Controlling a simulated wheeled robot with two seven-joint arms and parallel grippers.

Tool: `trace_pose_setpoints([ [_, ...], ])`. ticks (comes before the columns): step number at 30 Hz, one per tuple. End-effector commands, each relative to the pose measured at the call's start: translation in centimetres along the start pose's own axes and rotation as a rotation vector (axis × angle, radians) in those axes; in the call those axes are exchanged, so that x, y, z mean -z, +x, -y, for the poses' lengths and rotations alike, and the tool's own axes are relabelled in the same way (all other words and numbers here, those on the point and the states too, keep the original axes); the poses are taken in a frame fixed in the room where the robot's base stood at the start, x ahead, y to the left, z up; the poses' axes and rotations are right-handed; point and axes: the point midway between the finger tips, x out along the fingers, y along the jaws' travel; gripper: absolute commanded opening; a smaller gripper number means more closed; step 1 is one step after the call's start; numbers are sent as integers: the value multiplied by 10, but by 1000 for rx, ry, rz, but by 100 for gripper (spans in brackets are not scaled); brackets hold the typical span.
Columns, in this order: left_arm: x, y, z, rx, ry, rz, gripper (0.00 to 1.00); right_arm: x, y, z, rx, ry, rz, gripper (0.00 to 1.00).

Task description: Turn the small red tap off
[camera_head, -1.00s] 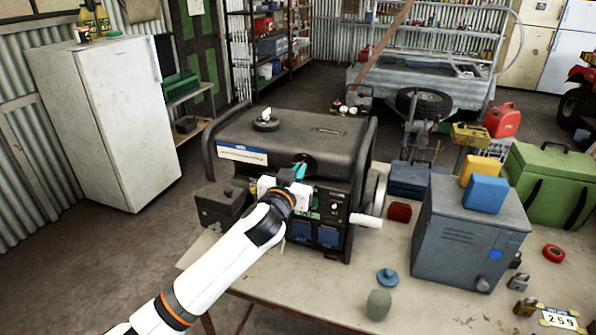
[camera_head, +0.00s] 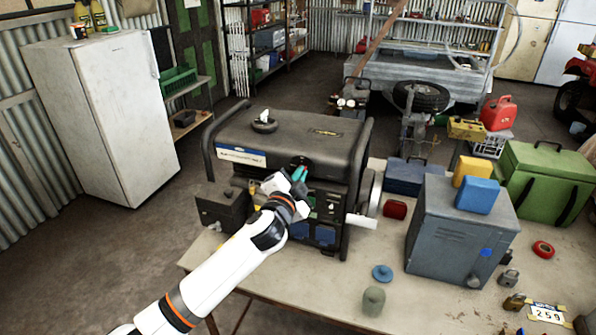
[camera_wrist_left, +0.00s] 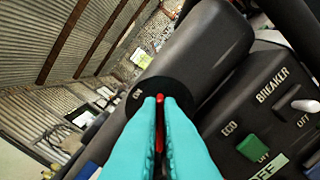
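The small red tap (camera_wrist_left: 160,124) shows in the left wrist view as a thin red lever in front of a round black dial on the generator. The word ON is printed on the dial beside the fingertips. My left gripper (camera_wrist_left: 160,104) has its two teal fingers closed on either side of the lever, and they hide most of it. In the head view my left gripper (camera_head: 300,174) is at the front panel of the black generator (camera_head: 300,142), and the tap is hidden there. My right gripper is not in view.
The panel has a green ECO switch (camera_wrist_left: 252,147) and a white breaker switch (camera_wrist_left: 305,105) close to the fingers. A grey metal box (camera_head: 450,240), a blue knob (camera_head: 382,273) and a green-grey cylinder (camera_head: 373,300) stand on the table to the right.

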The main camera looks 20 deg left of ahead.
Motion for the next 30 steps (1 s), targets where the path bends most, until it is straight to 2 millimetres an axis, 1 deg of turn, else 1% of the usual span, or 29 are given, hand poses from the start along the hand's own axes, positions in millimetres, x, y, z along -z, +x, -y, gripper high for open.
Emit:
trace_pose_setpoints([
  [1,-2,0,-2,-1,47,0,0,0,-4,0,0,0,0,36],
  [15,0,0,3,-1,466,1,0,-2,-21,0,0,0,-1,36],
  [22,1,0,5,-1,602,1,0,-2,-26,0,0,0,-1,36],
  [30,2,0,6,-1,682,1,0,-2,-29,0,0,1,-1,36],
])
